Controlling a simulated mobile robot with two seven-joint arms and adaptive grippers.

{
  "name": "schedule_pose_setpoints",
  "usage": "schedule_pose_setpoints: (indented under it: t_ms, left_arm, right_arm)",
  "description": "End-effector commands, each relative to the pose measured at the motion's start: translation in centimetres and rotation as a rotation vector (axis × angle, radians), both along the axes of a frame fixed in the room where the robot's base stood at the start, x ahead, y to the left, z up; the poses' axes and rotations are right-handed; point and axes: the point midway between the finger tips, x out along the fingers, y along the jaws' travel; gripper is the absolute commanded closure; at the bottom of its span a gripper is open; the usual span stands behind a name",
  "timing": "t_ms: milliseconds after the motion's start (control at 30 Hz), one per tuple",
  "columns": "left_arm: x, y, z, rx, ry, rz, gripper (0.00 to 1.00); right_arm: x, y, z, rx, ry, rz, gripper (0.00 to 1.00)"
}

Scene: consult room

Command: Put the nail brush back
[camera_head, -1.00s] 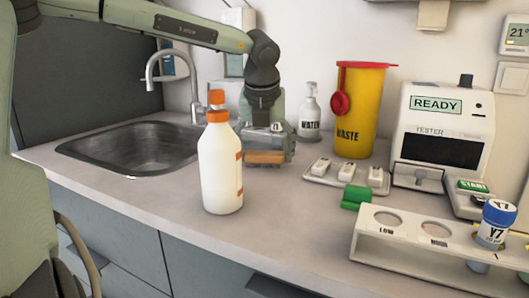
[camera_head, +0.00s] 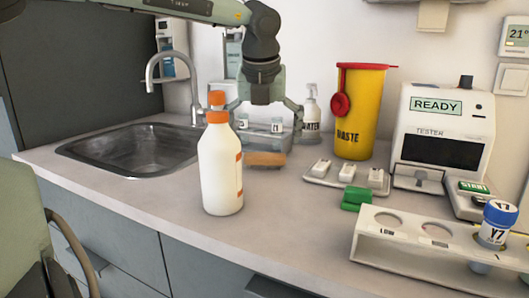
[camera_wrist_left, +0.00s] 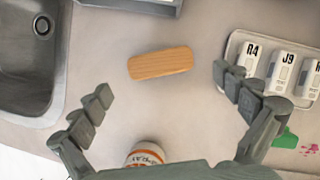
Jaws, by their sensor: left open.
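My left gripper (camera_head: 267,116) is above and behind the brush, fingers spread wide and empty. In the left wrist view its fingertips (camera_wrist_left: 166,86) stand apart on either side, below the brush in the picture, not touching it. My right gripper is not in view.
A white bottle with an orange cap (camera_head: 221,170) stands in front, left of the brush. A sink (camera_head: 135,150) is left; a strip tray (camera_head: 318,181), green block (camera_head: 355,196), yellow waste bin (camera_head: 360,110) and tube rack (camera_head: 400,255) are right.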

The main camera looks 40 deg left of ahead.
Motion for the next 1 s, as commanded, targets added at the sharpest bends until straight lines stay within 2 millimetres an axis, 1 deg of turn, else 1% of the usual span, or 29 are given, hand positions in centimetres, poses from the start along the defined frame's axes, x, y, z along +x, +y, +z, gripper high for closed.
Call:
schedule_pose_setpoints:
  t_ms: [33,100,200,300,400,567,1000]
  left_arm:
    - [-0.3,-0.3,1.2,0.003,-0.004,0.000,0.00]
    - [-0.7,-0.6,2.7,0.004,-0.005,0.001,0.00]
    - [-1.4,-1.1,4.3,0.003,-0.003,0.000,0.00]
    - [-1.7,-1.4,5.6,0.003,-0.002,0.000,0.00]
    - [-2.0,-1.7,6.3,0.000,-0.001,0.001,0.00]
    - [-2.1,-1.8,6.7,0.001,0.001,-0.001,0.00]
    - [-2.1,-1.8,6.6,0.001,0.001,-0.001,0.00]
  right_arm:
    - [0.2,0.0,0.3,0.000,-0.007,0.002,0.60]
    - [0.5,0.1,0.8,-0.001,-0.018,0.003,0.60]
    - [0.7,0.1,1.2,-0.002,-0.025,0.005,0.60]
    - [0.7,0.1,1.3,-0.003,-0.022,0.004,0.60]
    - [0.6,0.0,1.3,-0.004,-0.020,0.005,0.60]
    - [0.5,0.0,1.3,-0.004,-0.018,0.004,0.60]
    - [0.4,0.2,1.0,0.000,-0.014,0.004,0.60]
